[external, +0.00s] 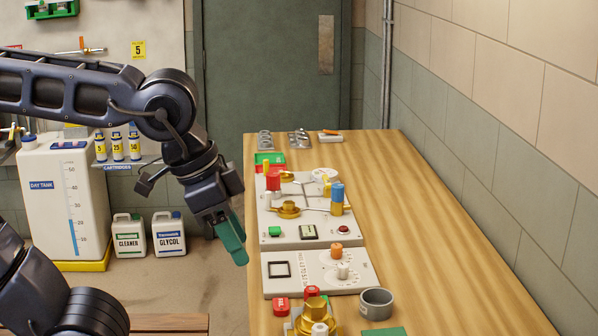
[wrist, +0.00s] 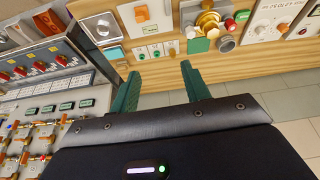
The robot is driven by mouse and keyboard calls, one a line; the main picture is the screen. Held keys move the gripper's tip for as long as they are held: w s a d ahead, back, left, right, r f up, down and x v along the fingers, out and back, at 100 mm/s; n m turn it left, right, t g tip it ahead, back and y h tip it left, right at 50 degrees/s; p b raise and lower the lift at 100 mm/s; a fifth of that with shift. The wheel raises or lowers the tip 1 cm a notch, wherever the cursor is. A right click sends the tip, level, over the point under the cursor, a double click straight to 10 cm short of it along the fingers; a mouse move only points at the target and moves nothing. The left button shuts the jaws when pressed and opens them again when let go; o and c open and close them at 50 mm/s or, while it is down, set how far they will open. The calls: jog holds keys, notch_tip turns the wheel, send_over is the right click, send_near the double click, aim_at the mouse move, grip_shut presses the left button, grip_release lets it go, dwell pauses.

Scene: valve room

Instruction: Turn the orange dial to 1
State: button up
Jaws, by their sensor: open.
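The orange dial (external: 336,249) sits on a light grey panel (external: 280,286) on the wooden bench, with a white knob (external: 342,271) just in front of it. Small marks ring the knobs, but I cannot read which number the orange dial points to. In the wrist view an orange knob (wrist: 283,27) at the upper right seems to be the same dial. My gripper (external: 235,247) hangs left of the bench edge, apart from the dial and pointing down. In the wrist view its two green fingers (wrist: 160,86) are spread and empty.
The bench's right side (external: 450,270) is clear.

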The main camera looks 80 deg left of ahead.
jog(key=w+a+n+g, duration=0.1)
jog(key=w+a+n, duration=0.3)
jog(key=w+a, duration=0.55)
jog(key=n+g, duration=0.3)
jog(key=n, duration=0.8)
send_over(336, 245)
notch_tip(336, 245, down, 19)
jog(key=f, duration=1)
jog(key=shift+d, duration=0.2)
jog(key=c, duration=1)
